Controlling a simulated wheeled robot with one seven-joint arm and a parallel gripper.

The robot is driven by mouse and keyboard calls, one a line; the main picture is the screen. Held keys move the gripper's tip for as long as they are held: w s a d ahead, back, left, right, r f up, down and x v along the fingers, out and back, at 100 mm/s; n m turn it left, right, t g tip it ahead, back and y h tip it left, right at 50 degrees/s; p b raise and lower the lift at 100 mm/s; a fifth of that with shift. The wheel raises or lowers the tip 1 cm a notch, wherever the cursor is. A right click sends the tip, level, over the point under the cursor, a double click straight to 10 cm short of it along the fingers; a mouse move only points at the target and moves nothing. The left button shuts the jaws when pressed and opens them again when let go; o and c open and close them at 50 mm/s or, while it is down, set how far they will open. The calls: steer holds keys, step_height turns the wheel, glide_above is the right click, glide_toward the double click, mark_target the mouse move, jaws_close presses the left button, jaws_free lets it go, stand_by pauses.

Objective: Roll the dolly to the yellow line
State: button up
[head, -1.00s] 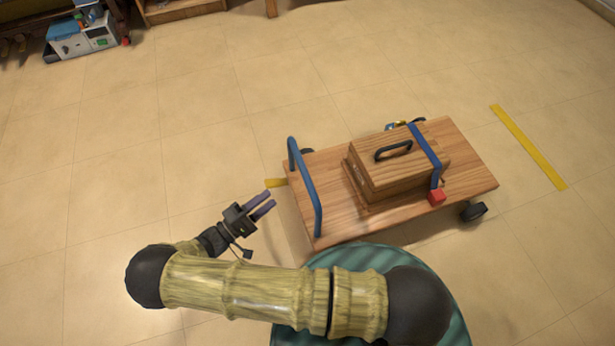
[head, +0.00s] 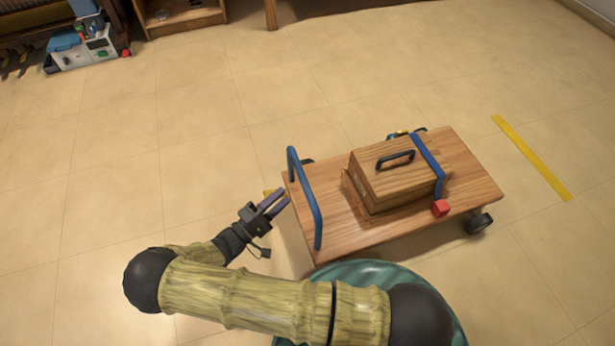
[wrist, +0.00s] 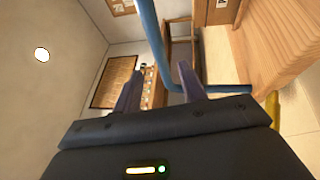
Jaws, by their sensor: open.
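The dolly (head: 462,165) is a flat wooden platform on dark wheels, with a blue bar handle (head: 306,205) upright along its left end. A yellow line (head: 532,158) lies on the floor to its right, with bare floor between them. My gripper (head: 283,200) is open and empty, just left of the handle, fingers pointing at it. In the wrist view the blue handle (wrist: 154,35) runs down between the open fingers (wrist: 158,76) and bends behind the right one. I cannot tell whether they touch.
A wooden box (head: 390,178) with a dark handle sits on the dolly under a blue strap (head: 428,160); a red block (head: 440,208) is at the near edge. Floor around the line is clear.

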steer(key=b+x, duration=0.3)
steer(key=x, duration=0.7)
steer(key=shift+f+b, duration=0.15)
steer(key=shift+b, duration=0.2)
steer(key=shift+w+d+r, duration=0.2)
steer(key=shift+w+d, duration=0.05)
jaws_close()
